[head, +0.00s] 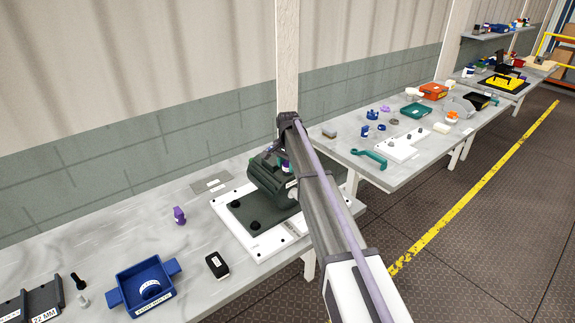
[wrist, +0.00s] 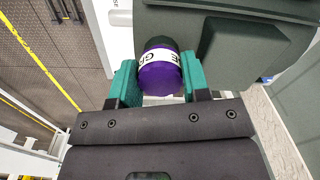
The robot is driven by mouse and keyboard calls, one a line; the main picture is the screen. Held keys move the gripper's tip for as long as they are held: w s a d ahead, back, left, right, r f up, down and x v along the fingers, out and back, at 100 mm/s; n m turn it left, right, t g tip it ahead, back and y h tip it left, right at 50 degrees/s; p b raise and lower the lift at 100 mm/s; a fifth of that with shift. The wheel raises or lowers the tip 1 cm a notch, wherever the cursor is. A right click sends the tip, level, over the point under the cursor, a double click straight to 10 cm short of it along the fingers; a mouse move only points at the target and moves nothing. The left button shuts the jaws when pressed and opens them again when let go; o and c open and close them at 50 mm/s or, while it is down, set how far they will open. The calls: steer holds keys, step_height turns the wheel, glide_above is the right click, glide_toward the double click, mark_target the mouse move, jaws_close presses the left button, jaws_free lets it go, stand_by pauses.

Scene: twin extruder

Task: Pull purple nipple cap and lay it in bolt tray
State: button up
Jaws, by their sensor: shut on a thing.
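The purple cap (wrist: 160,75) with a white lettered band sits between the teal fingers of my gripper (wrist: 158,84) in the wrist view. The fingers are shut on its sides. The cap is against the dark green housing (wrist: 215,45); I cannot tell whether it is still seated there. In the head view my arm mostly hides my gripper and the cap, beside the green machine (head: 268,183). A blue tray (head: 139,273) with side handles and a label, too small to read, stands at the lower left of the bench with a round piece inside.
A purple piece (head: 179,215) stands on the bench, left of the machine's white base plate (head: 232,222). A black labelled block (head: 217,265) lies between tray and base plate. A dark bolt (head: 78,281) lies left of the tray. Bare bench separates these things.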

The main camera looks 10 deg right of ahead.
mark_target(287, 164)
steer(key=shift+r+p, duration=1.85)
steer(key=shift+r, duration=0.05)
steer(key=shift+c, duration=0.4)
step_height(287, 164, up, 4)
steer(key=p, duration=0.4)
steer(key=shift+r, duration=0.1)
steer(key=shift+f, duration=0.2)
